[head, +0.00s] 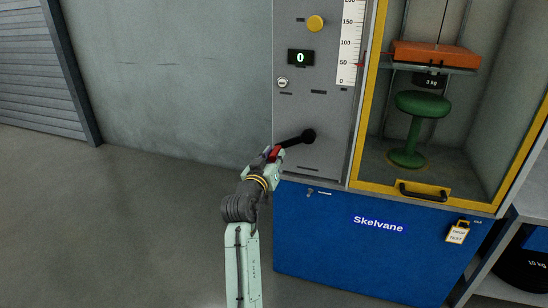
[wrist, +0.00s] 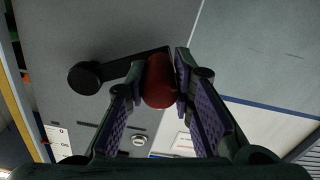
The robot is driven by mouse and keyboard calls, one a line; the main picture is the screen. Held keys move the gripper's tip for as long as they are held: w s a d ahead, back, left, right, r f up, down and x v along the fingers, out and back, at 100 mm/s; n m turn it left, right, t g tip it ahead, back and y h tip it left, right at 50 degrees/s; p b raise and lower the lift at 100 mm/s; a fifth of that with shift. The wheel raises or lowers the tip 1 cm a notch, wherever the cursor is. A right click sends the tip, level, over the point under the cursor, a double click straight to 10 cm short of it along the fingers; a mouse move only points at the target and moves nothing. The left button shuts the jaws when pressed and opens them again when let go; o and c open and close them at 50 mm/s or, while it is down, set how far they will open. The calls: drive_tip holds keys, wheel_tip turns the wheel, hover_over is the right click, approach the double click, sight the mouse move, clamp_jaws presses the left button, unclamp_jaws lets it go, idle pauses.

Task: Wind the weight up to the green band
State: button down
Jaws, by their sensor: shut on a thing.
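The black crank (head: 296,139) is on the grey panel, its hub (head: 309,135) to the right and its arm pointing left and slightly down. My gripper (head: 276,153) is shut on the crank's red knob (wrist: 160,82), which sits between both fingers in the wrist view. A red pointer (head: 360,66) stands a little below 50 on the white scale (head: 350,45). No green band shows; the scale's top is cut off.
The panel has a display (head: 300,57) reading 0, a yellow button (head: 316,23) and a key switch (head: 282,83). The blue base (head: 330,245) is below. A padlock with a tag (head: 457,232) hangs at its right. The floor to the left is clear.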

drive_tip(key=shift+a+r+m, duration=0.25)
drive_tip(key=shift+r+m, duration=0.05)
drive_tip(key=shift+r, duration=0.1)
